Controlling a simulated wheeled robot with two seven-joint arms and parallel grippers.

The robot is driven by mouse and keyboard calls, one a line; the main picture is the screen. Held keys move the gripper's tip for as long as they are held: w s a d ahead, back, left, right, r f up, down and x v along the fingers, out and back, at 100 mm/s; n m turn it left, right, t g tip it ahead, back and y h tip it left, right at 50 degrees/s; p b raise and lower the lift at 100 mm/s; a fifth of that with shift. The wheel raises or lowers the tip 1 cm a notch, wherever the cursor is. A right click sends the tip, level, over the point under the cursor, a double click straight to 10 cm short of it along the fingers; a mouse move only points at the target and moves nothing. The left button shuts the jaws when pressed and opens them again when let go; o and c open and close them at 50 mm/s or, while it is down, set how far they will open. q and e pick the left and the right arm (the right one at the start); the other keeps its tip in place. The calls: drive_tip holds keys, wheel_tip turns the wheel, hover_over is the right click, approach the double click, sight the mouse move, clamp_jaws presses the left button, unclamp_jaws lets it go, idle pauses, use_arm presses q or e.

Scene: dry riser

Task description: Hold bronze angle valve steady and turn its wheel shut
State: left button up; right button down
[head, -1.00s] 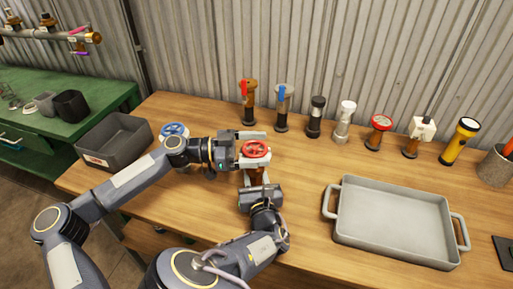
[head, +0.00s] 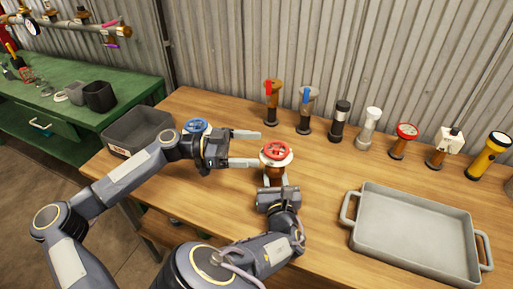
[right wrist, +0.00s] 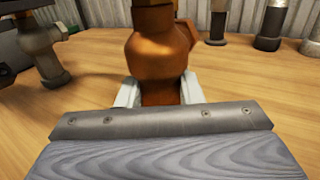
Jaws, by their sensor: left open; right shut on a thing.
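The bronze angle valve stands upright on the wooden table, with its red wheel (head: 276,151) on top in the head view. Its bronze body (right wrist: 160,62) fills the middle of the right wrist view. My right gripper (head: 277,180) is shut on the valve body, one pale finger on each side, below the wheel. My left gripper (head: 247,148) is open and empty, just left of the wheel, its two fingers pointing right. The nearer finger's tip is close to the wheel's left edge; I cannot tell whether it touches.
A blue-wheeled valve (head: 196,126) and a grey bin (head: 118,150) stand left, behind my left arm. Several valves and torches line the table's back, including a red-lever valve (head: 272,105). A grey tray (head: 352,230) lies right.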

use_arm(q)
drive_tip(key=m+t+y, duration=0.6)
drive_tip(key=m+t, duration=0.6)
drive_tip(key=m, duration=1.5)
approach(276, 148)
drive_tip(key=x, duration=1)
drive_tip(key=shift+f, duration=0.1)
drive_tip(key=c, duration=1)
